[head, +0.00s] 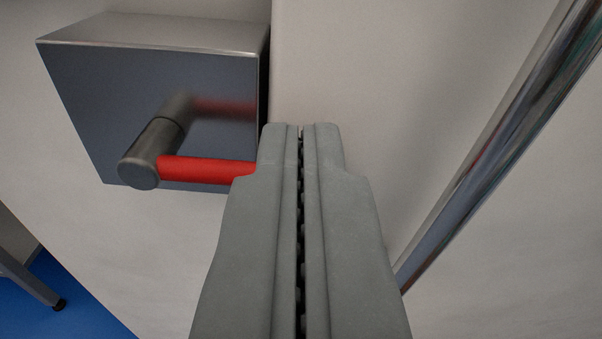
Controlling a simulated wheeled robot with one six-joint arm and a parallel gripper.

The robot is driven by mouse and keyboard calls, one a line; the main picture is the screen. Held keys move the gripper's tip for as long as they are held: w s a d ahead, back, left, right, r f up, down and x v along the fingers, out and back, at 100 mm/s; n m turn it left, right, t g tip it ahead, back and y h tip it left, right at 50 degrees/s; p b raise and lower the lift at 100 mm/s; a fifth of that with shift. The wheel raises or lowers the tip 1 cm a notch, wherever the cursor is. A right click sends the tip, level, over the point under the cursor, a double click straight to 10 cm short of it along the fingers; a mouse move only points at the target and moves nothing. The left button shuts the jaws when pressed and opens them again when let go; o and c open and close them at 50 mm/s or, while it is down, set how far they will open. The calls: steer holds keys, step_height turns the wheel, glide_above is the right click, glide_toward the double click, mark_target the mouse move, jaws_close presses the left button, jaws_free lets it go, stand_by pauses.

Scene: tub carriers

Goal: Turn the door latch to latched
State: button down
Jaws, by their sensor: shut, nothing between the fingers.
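The door latch has a grey metal box (190,100) on a pale panel, at the upper left in the head view. A dark round spindle (145,160) sticks out of the box. A red lever (205,169) runs from the spindle to the right, about level in the picture. Its right end is hidden behind my gripper (301,130). My gripper is shut and empty, with its fingertips just right of the box's edge. I cannot tell whether the left finger touches the lever.
A shiny metal bar (500,130) slants across the right side, with pale panel between it and my gripper. A blue floor (85,305) and a grey leg with a dark foot (35,288) show at the lower left.

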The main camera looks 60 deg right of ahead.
steer(key=v, duration=0.6)
steer(key=shift+a, duration=0.2)
steer(key=s+d+f+n+y, duration=0.4)
steer(key=s+f+n+y, duration=0.25)
steer(key=s+y, duration=0.35)
steer(key=s+r+n+t+y, duration=0.1)
steer(key=s+r+t+y, duration=0.1)
steer(key=s, duration=0.4)
steer(key=s+a+r+n+t+y, duration=0.1)
steer(key=s+r+n+t+y, duration=0.1)
steer(key=s+r+t, duration=0.3)
steer(key=shift+s, duration=0.85)
steer(key=c, duration=2.1)
jaws_free()
steer(key=shift+a, duration=0.1)
